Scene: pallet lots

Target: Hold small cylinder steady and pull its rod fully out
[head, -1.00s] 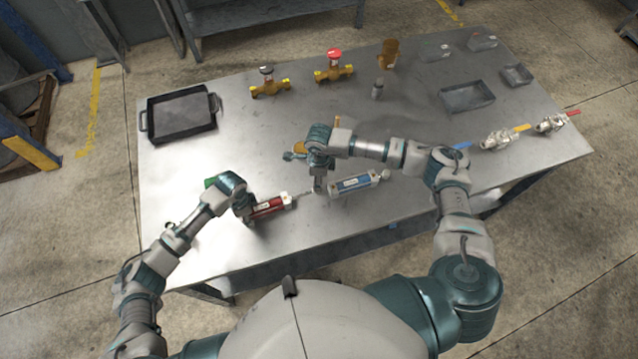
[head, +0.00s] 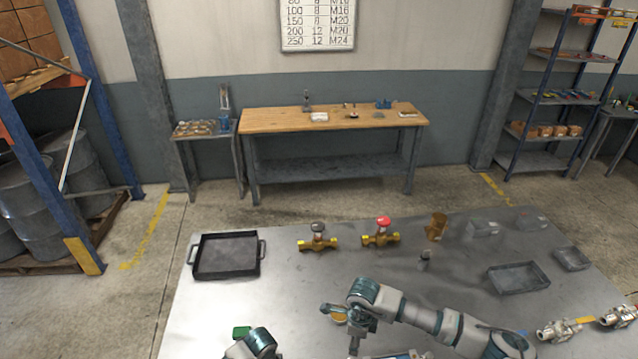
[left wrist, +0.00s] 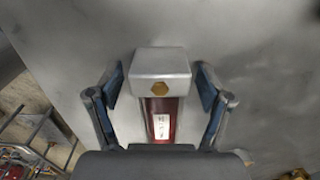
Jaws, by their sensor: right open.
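The small red cylinder (left wrist: 162,105) shows in the left wrist view, with a grey square end block facing the camera. My left gripper (left wrist: 160,88) is open there, one finger on each side of the cylinder, with visible gaps. In the head view only the top of my left wrist shows at the bottom edge; the red cylinder and its rod are out of that view. My right gripper (head: 355,346) is open, pointing down at the bottom edge of the head view. Whether the rod is between its fingers cannot be seen.
Steel valves (head: 560,331) lie at right. The table's left middle is clear.

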